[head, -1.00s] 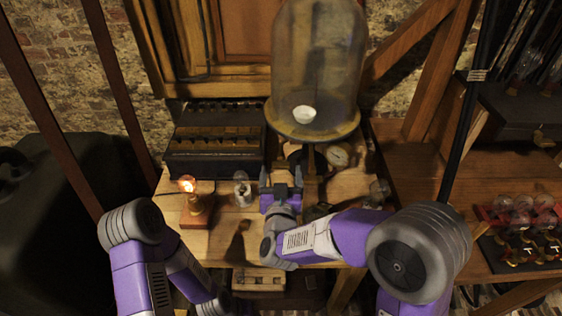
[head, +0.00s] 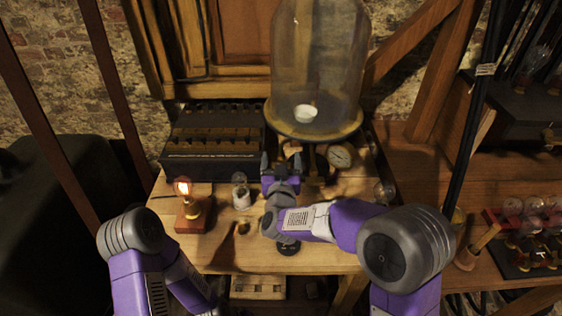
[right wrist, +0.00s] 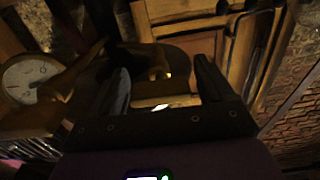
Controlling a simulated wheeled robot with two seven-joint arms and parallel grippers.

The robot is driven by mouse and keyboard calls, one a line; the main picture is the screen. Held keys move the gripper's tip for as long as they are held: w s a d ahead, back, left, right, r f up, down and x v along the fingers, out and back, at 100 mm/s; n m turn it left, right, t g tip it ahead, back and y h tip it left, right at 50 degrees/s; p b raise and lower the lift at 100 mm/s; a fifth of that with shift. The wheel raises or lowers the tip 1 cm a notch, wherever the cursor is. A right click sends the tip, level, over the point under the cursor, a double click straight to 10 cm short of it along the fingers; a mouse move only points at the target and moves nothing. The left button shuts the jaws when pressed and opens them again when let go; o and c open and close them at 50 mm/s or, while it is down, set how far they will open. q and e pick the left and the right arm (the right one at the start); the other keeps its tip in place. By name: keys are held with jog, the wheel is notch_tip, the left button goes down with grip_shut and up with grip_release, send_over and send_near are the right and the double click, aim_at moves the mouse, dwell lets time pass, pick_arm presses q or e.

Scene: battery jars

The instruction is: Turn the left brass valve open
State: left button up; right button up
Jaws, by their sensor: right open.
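My right gripper (head: 279,162) is open and empty in the head view, just below the front rim of the glass bell jar's (head: 320,70) round stand. The left brass valve is hard to make out in the head view, largely hidden by the gripper and the stand's shadow. In the right wrist view, a brass fitting (right wrist: 160,65) shows dimly between and beyond the open fingers (right wrist: 165,85); it may be the valve, and I see no contact. My left arm is at the lower left of the head view, with its gripper out of view.
A dial gauge (head: 341,156) sits right of the gripper.

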jog(key=c, duration=1)
jog(key=shift+r, duration=0.1)
jog(key=shift+c, duration=0.2)
